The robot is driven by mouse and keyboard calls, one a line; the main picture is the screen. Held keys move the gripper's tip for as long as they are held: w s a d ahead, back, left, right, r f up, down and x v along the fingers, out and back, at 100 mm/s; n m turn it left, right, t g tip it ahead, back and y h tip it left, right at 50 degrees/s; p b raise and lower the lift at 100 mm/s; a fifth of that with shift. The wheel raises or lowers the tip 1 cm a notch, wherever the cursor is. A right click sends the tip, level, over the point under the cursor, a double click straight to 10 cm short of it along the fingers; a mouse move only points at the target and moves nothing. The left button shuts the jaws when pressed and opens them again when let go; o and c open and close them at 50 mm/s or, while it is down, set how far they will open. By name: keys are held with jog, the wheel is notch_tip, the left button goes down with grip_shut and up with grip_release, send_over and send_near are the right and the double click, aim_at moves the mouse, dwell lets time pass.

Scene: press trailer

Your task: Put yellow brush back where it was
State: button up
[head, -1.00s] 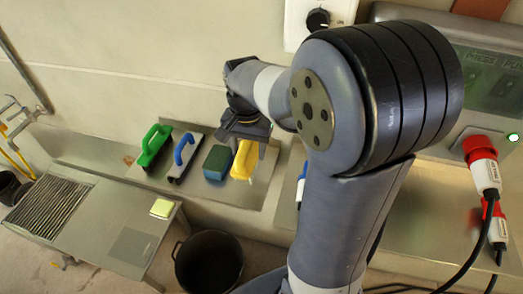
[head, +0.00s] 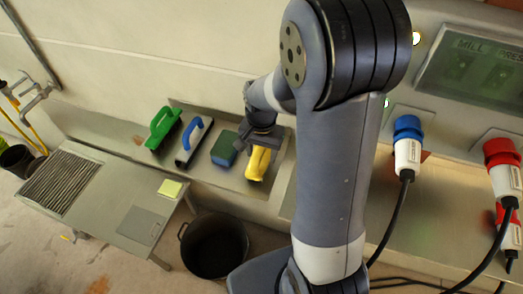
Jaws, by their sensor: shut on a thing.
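The yellow brush (head: 257,164) is at the right end of a row on the metal tray (head: 279,172). My gripper (head: 260,147) is over it from above, with its fingers around the yellow handle. It is shut on the brush. The fingertips are partly hidden by the wrist and the brush. The brush is at or just above the tray surface; I cannot tell whether it touches.
A blue-green sponge block (head: 224,148), a blue-handled brush (head: 193,141) and a green-handled brush (head: 163,128) stand left of it. A black bucket (head: 213,250) is below. A metal table (head: 108,213) with a yellow pad (head: 170,188) stands left. Plugs with cables are at right.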

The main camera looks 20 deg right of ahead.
jog(key=shift+f, duration=0.1)
jog(key=o, duration=1)
notch_tip(320, 180, up, 12)
jog(key=shift+r, duration=0.15)
